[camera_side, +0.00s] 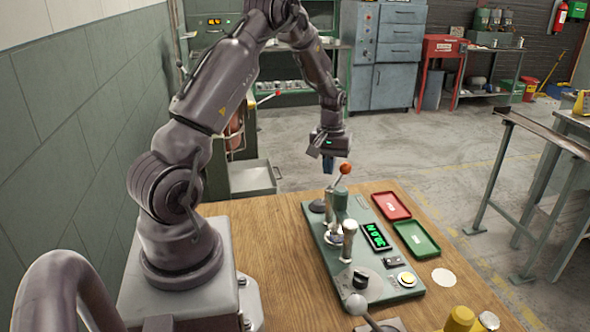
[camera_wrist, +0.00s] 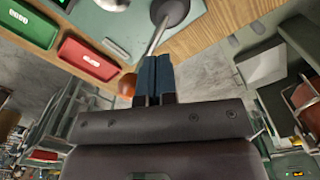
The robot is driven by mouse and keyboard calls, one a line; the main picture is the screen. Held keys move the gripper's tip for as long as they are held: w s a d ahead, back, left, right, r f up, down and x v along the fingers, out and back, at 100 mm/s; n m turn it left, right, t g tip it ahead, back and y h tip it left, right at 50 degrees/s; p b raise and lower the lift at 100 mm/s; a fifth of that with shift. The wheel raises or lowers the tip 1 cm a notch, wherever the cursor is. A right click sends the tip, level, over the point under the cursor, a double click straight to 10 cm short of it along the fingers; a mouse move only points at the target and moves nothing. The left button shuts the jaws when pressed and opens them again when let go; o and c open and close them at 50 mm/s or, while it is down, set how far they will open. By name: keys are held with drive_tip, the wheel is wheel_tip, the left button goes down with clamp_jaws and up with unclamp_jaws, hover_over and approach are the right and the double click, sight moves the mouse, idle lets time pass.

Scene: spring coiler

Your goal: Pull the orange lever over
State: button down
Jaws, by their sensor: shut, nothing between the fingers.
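The orange lever's ball knob (camera_side: 345,168) tops a thin metal rod on the far part of the green machine plate (camera_side: 325,247). The rod leans up and to the right in the side view. In the wrist view the orange knob (camera_wrist: 127,85) shows just left of my fingers, and the rod runs up to a dark round base (camera_wrist: 170,10). My gripper (camera_side: 328,165) points down next to the knob, on its left in the side view. Its blue fingers (camera_wrist: 155,75) are shut and empty. Whether they touch the knob or rod I cannot tell.
A red tray (camera_side: 391,206) and a green tray (camera_side: 416,239) lie to the right. A grey-knobbed lever (camera_side: 357,304) and a yellow object (camera_side: 460,319) stand nearer the camera.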

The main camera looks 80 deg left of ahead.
drive_tip(key=shift+s+r, duration=0.1)
drive_tip(key=shift+s, duration=0.15)
wheel_tip(320, 180, up, 7)
drive_tip(key=shift+r, duration=0.2)
idle(0.4)
idle(2.7)
